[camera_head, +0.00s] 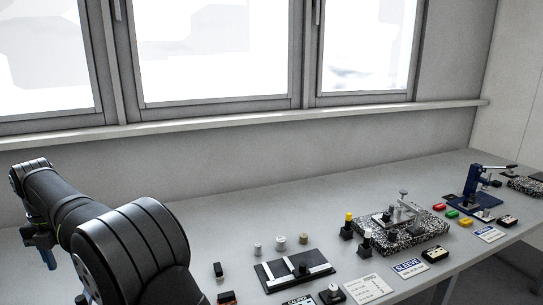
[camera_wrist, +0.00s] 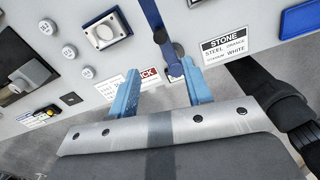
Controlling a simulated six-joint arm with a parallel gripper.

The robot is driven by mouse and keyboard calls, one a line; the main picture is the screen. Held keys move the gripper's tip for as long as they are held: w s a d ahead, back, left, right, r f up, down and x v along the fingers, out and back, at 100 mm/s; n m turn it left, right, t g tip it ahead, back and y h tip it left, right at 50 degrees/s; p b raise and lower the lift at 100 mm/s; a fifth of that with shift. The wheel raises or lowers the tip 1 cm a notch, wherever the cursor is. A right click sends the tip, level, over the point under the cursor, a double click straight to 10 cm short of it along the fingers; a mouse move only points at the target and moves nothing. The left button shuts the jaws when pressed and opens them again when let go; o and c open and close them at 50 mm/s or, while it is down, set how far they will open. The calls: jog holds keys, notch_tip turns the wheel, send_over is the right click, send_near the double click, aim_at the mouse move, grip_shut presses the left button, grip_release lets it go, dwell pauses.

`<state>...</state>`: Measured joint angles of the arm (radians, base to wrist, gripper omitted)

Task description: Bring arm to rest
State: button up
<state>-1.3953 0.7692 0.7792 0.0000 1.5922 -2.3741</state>
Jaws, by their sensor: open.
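My black arm (camera_head: 125,245) rises at the left of the head view, bent over the bench's left end. My gripper (camera_wrist: 160,68) shows in the wrist view with two light-blue fingers spread apart and nothing held between them. In the head view only a small bluish part of it shows at the far left, partly hidden by the arm. The fingers are over a grey-white surface, and a dark blue upright part (camera_wrist: 158,30) shows behind the gap between them. I cannot tell its distance from the fingertips.
The bench (camera_head: 230,215) carries a black tray (camera_head: 293,270), small cylinders (camera_head: 281,243), a speckled plate with a metal fixture (camera_head: 400,228) and a blue press (camera_head: 477,190). In the wrist view, a STONE label (camera_wrist: 224,45) and several round numbered discs (camera_wrist: 69,52) show.

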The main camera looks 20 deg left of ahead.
aim_at(84, 297)
notch_tip(84, 297, down, 13)
jog(key=shift+r, duration=0.1)
dwell(0.3)
notch_tip(84, 297, up, 18)
notch_tip(84, 297, down, 18)
jog(key=shift+w+d+m, duration=0.45)
jog(key=shift+d+m, duration=0.05)
jog(key=shift+m, duration=0.3)
dwell(0.4)
